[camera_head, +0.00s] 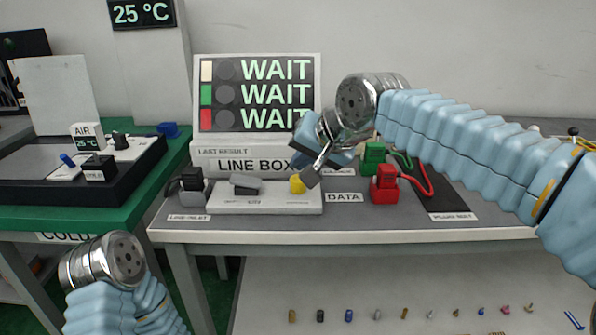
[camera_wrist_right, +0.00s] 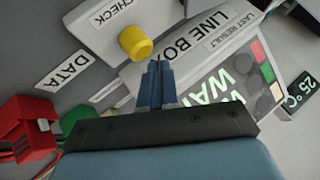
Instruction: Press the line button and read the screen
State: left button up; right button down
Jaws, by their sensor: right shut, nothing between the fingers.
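The yellow button (camera_head: 297,184) sits on the right end of a white panel in front of the line box (camera_head: 256,165); it also shows in the right wrist view (camera_wrist_right: 135,43). My right gripper (camera_head: 310,177) is shut and empty, its tips close beside the button. In the right wrist view its fingertips (camera_wrist_right: 156,68) appear just short of the button; contact cannot be told. The screen (camera_head: 257,94) stands above the line box and reads WAIT in three rows, beside white, green and red blocks; my right gripper covers its lower right corner. My left arm's metal wrist shows at lower left, its fingers out of view.
A black line inlet plug (camera_head: 192,180) and a grey switch (camera_head: 245,184) stand left of the button. Green (camera_head: 372,157) and red (camera_head: 384,186) plugs with cables stand right, near the DATA label. A dark tray (camera_head: 60,190) lies on the green table. Small pegs line the lower shelf.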

jog(key=shift+r, duration=0.1)
jog(key=shift+r+p, duration=2.05)
jog(key=shift+r, duration=0.4)
